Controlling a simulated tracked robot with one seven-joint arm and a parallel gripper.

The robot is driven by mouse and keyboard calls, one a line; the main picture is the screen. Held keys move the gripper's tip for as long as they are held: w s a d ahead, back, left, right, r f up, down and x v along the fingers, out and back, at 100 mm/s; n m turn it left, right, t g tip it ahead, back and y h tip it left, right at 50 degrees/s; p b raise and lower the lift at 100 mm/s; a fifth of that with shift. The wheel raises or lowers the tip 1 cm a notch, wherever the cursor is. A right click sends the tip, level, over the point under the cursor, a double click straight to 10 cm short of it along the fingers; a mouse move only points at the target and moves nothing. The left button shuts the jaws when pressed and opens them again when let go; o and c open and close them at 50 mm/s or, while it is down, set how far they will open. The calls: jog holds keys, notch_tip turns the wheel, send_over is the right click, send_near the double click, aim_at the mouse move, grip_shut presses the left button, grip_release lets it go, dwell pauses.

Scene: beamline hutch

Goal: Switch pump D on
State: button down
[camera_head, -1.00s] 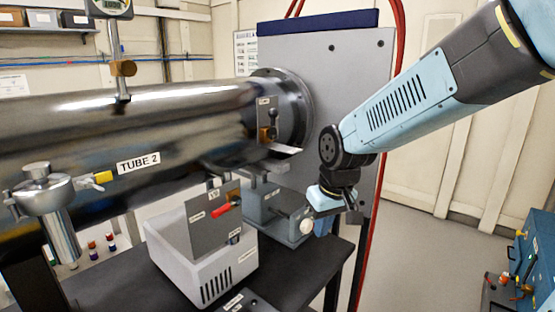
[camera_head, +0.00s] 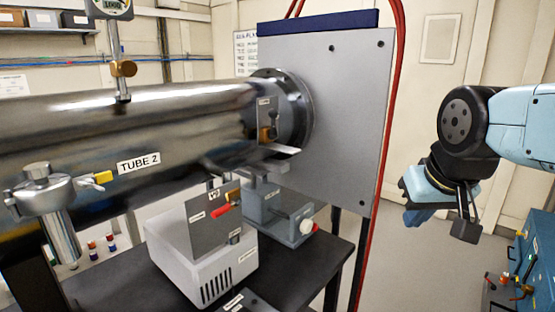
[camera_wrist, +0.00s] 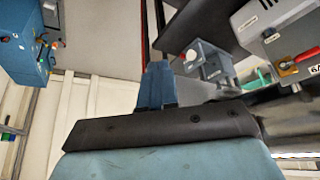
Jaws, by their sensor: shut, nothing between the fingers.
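A pale grey box (camera_head: 205,262) with vents and a dark upright panel (camera_head: 213,222) stands on the black bench below the tube. A red lever (camera_head: 222,209) is on the panel; its small labels are too small to read, so I cannot tell which unit is pump D. A blue-grey unit (camera_head: 282,215) with a white knob (camera_head: 307,226) stands just behind it. My gripper (camera_head: 415,216) is shut and empty, in free air right of the bench and apart from both units. Its blue fingers also show in the wrist view (camera_wrist: 157,84), with the red lever (camera_wrist: 300,57) at the right.
The large metal tube (camera_head: 130,130) labelled TUBE 2 runs across the left, ending at a grey upright plate (camera_head: 335,110). Red hoses (camera_head: 386,140) hang along the plate's right edge. A blue cabinet (camera_head: 537,255) stands at the lower right. Open floor lies between.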

dwell(0.4)
jog(key=w+a+f+n+g, duration=0.4)
jog(key=w+a+f+n, duration=0.3)
jog(key=w+a+n, duration=0.6)
jog(key=s+a+f+n+g+h, duration=0.1)
jog(key=a+f+n+g, duration=0.1)
jog(key=a+f+n, duration=1.3)
jog(key=a, duration=0.4)
jog(key=shift+f, duration=0.35)
jog(key=shift+g, duration=0.3)
jog(key=f, duration=0.4)
jog(key=d+f, duration=0.1)
jog(key=f, duration=0.4)
jog(key=s+f, duration=0.1)
jog(key=f, duration=0.4)
jog(key=shift+s+d, duration=0.1)
jog(key=shift+d, duration=0.05)
